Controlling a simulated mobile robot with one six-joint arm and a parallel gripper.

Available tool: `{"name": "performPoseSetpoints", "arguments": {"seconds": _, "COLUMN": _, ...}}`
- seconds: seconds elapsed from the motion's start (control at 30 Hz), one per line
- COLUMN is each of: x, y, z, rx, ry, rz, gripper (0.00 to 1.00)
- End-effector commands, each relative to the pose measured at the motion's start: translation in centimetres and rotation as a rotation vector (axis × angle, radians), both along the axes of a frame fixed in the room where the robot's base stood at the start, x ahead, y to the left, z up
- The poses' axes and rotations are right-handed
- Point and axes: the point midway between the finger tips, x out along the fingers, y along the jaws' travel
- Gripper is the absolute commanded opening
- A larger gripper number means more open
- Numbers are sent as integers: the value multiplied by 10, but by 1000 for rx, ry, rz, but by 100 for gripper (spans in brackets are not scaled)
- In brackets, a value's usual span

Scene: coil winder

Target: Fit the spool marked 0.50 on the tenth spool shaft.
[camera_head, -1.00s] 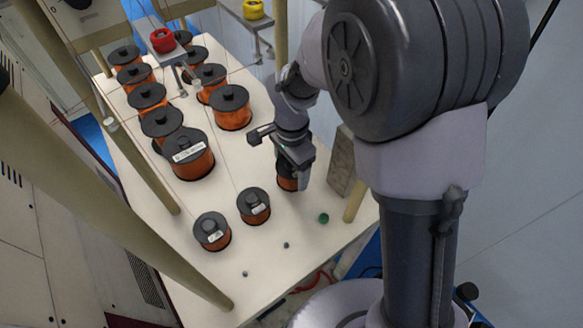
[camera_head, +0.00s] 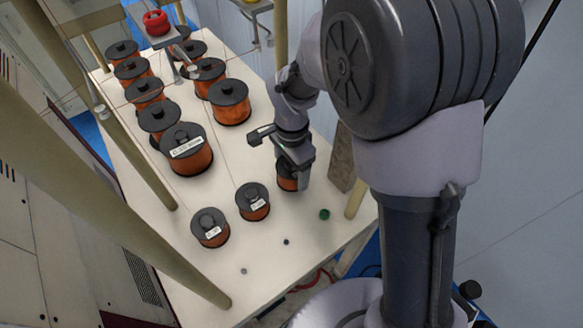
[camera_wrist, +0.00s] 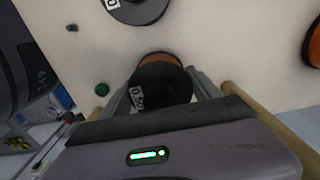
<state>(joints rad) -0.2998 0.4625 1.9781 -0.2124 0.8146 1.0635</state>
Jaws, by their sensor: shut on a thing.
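The held spool (camera_head: 287,180) has a dark flange and copper-coloured wire. In the wrist view this spool (camera_wrist: 162,82) carries a white label that seems to read 0.50, partly turned away. My gripper (camera_head: 291,168) is shut on it, with one finger on each side in the wrist view. I cannot tell whether the spool touches the table. Which shaft is the tenth is not readable.
Two labelled spools, one left (camera_head: 210,228) and one right (camera_head: 253,201), stand left of my gripper. Several larger spools, such as the one with a long label (camera_head: 187,150), fill the back left.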

Motion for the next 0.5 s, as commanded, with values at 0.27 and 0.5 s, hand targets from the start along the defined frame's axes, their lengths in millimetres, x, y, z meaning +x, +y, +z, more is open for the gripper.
{"name": "performPoseSetpoints", "arguments": {"seconds": 0.27, "x": 0, "y": 0, "z": -8, "rx": 1, "ry": -1, "rz": 0, "gripper": 0}}
{"name": "performPoseSetpoints", "arguments": {"seconds": 0.5, "x": 0, "y": 0, "z": -15, "rx": 1, "ry": -1, "rz": 0, "gripper": 0}}
